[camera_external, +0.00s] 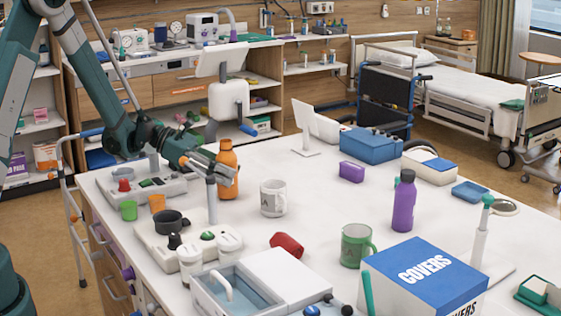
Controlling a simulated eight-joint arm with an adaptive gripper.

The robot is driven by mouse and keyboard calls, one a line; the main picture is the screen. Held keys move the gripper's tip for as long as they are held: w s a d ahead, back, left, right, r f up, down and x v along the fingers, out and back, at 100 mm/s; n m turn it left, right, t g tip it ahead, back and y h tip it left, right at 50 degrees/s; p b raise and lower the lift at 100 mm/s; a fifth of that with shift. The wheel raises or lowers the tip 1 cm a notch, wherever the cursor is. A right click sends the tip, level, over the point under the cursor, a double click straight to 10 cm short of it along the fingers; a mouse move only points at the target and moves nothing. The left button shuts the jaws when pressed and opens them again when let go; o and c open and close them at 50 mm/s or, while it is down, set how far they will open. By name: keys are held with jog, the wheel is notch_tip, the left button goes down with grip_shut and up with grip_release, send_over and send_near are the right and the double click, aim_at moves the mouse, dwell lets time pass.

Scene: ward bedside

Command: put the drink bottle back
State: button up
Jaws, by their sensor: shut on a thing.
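An orange bottle (228,180) is upright at the left part of the white table, behind the white mug. My gripper (214,172) reaches in from the left and is shut on the orange bottle at its side. The fingertips are small and partly hidden. I cannot tell whether the bottle's base touches the table. A purple bottle (403,205) stands upright on the right part of the table, well apart from my gripper.
A grey post (212,202) stands just in front of my gripper. Nearby are a white mug (273,198), a tipped red cup (287,244), a green mug (356,245) and a COVERS box (424,275). Bare table (325,205) lies between the mugs and the purple bottle.

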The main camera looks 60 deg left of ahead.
jog(key=shift+f, duration=0.2)
jog(key=shift+f, duration=0.15)
jog(key=o, duration=1)
jog(key=shift+s+a+r, duration=0.15)
jog(key=shift+r, duration=0.05)
jog(key=p+v, duration=0.1)
jog(key=v, duration=1)
jog(key=shift+s+a, duration=0.25)
